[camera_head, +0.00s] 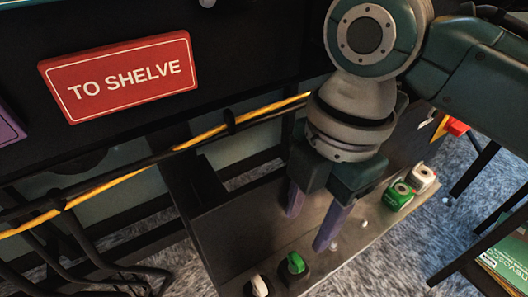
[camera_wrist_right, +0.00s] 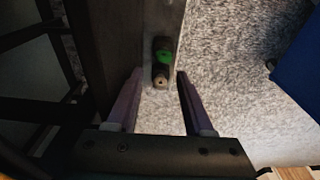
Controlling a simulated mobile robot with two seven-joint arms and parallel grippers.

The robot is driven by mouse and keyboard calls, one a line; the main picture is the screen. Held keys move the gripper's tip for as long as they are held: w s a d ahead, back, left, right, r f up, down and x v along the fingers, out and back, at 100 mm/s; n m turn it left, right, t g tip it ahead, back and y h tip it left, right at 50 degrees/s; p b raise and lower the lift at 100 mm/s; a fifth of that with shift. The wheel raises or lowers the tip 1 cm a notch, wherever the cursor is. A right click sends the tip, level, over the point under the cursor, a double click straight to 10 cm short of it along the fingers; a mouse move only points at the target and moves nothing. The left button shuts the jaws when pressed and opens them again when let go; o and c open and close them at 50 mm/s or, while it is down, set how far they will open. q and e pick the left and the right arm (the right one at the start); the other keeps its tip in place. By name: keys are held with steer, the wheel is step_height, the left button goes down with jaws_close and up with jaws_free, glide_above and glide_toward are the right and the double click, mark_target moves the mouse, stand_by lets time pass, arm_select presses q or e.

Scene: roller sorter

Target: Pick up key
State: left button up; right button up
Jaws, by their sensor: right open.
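My right gripper (camera_head: 308,229) is open with purple fingers, pointing down over a grey metal panel (camera_head: 345,228). Its fingers also show in the right wrist view (camera_wrist_right: 159,78), apart, with nothing held. Near the panel's front end are a small green upright piece (camera_head: 294,263) on a dark base and a small white one (camera_head: 258,286). I cannot tell for sure which piece is the key. In the right wrist view, a green piece (camera_wrist_right: 163,57) and a tan piece (camera_wrist_right: 160,78) appear in line with the gap between the fingers. My left gripper is not in view.
A green block (camera_head: 398,196) and a white block (camera_head: 421,178) stand on the panel's far end. A red "TO SHELVE" sign (camera_head: 120,76) and a yellow cable (camera_head: 130,177) are at the left. A dark rack (camera_head: 490,250) is at the right. Grey carpet lies below.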

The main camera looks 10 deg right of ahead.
mark_target(297, 258)
steer(key=f+b, duration=0.1)
steer(key=f, duration=0.2)
steer(key=f+b, duration=0.1)
steer(key=f, duration=0.2)
steer(key=s+a+f+b, duration=0.1)
steer(key=f+b, duration=0.1)
steer(key=f, duration=0.1)
steer(key=shift+f, duration=0.2)
steer(key=shift+r, duration=0.1)
jaws_close()
